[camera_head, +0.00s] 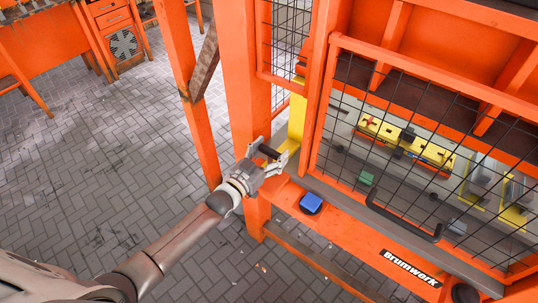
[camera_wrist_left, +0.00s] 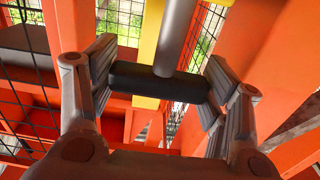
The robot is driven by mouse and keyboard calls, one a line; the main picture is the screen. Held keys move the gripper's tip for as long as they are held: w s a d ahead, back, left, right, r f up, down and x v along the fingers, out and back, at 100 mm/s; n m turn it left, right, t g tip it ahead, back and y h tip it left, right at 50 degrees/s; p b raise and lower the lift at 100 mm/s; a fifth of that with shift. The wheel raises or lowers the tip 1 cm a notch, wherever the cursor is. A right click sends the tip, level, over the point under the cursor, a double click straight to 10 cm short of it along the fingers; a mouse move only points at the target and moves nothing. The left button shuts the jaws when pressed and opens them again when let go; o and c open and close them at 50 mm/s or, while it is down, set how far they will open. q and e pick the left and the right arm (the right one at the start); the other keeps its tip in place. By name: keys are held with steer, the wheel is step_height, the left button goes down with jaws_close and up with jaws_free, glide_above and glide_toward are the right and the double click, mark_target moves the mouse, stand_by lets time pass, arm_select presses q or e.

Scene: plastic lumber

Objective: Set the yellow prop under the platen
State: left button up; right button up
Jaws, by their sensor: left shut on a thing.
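The yellow prop (camera_head: 296,122) stands upright beside the orange frame post, at the left end of the mesh gate. My left gripper (camera_head: 267,158) is at its lower part, shut on a black handle (camera_head: 269,151). In the left wrist view, the fingers (camera_wrist_left: 160,84) close on both ends of this handle (camera_wrist_left: 135,77). A grey rod (camera_wrist_left: 178,35) runs from the handle across the yellow prop (camera_wrist_left: 148,40). The join between rod and prop is not clear. An orange press body (camera_head: 455,35), probably with the platen, is behind the gate. My right gripper is not in view.
The mesh gate (camera_head: 335,110) with a dark handle (camera_head: 410,232) covers the press opening. Yellow tooling (camera_head: 405,142) and a green block (camera_head: 365,178) lie behind it. A blue button (camera_head: 311,202) sits on the orange front ledge. Open paved floor (camera_head: 100,170) is to the left.

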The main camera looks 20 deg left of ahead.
arm_select(q)
steer(key=o, duration=1.1)
steer(key=shift+s+a, duration=0.1)
steer(key=shift+s, duration=0.2)
steer(key=shift+o, duration=1)
steer(key=shift+s+a, duration=0.1)
steer(key=shift+s, duration=0.05)
steer(key=shift+o, duration=0.8)
steer(key=shift+w, duration=0.2)
steer(key=shift+s, duration=0.1)
steer(key=v, duration=1.1)
steer(key=shift+s, duration=0.4)
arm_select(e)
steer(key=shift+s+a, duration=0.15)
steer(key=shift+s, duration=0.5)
